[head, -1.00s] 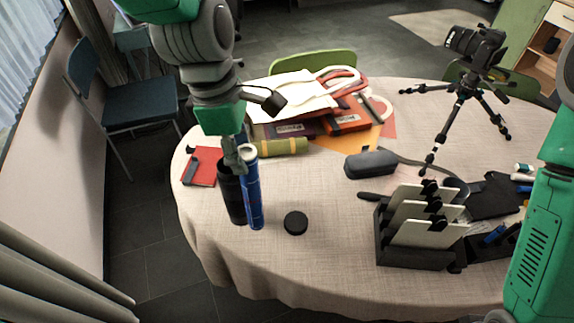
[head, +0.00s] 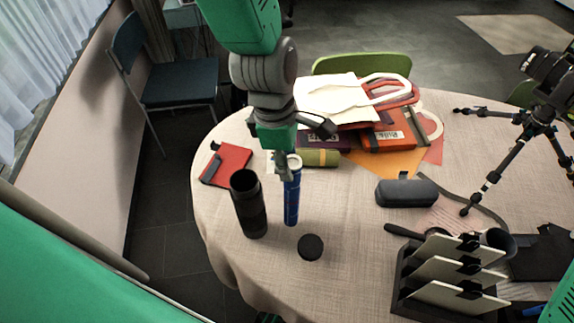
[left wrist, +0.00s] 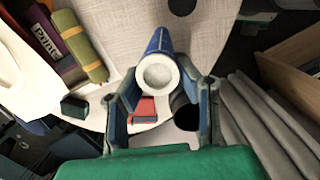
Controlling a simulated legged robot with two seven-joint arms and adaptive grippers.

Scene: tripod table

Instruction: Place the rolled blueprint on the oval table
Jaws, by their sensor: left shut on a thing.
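The rolled blueprint (head: 291,203) is a blue roll with a pale end, standing upright over the front left part of the oval table (head: 345,225). My left gripper (head: 286,168) is shut on its upper end from above. In the left wrist view the blueprint's pale round end (left wrist: 158,73) shows between the fingers (left wrist: 163,84). I cannot tell whether its lower end touches the cloth. A black open tube (head: 249,205) stands just left of it, apart from it. My right gripper is out of view.
A round black cap (head: 310,247) lies in front of the blueprint. A red notebook (head: 227,165), a green roll (head: 320,158) and stacked folders (head: 388,137) lie behind. A dark case (head: 407,193), file rack (head: 450,275) and camera tripod (head: 510,155) stand right.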

